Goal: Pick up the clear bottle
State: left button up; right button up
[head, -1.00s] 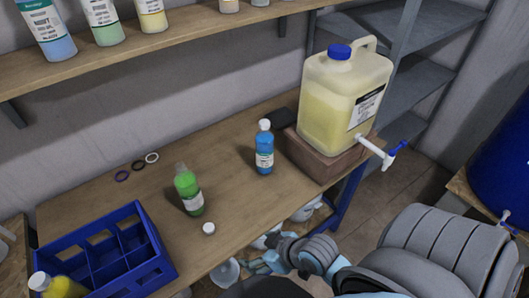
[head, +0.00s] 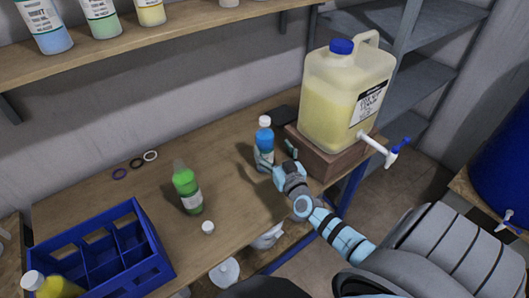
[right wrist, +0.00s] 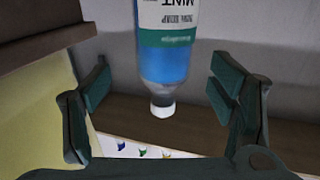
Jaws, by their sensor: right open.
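A clear bottle with blue liquid, a pale label and a white cap (head: 264,140) stands upright on the workbench, left of the drum's block. My right gripper (head: 280,158) is open at the bottle's right side, low on it, and partly covers its label. In the right wrist view the bottle (right wrist: 163,60) appears upside down, between the open fingers (right wrist: 160,95) from that angle. I cannot tell whether either finger touches it. A green bottle (head: 187,188) without a cap stands further left. My left gripper is not in view.
A large yellow-filled drum (head: 340,95) with a tap stands on a brown block (head: 320,155) close to the gripper. A blue divided crate (head: 140,225), a loose white cap (head: 208,228) and several rings (head: 136,163) lie left. An upper shelf (head: 120,50) holds bottles.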

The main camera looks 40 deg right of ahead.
aim_at(269, 144)
jog(key=b+x, duration=0.1)
jog(key=x, duration=0.4)
jog(key=shift+w+a+r+b, duration=0.15)
jog(key=shift+w+r+b, duration=0.1)
jog(key=shift+b, duration=0.15)
jog(key=shift+w, duration=0.25)
jog(key=shift+r, duration=0.15)
grip_shut()
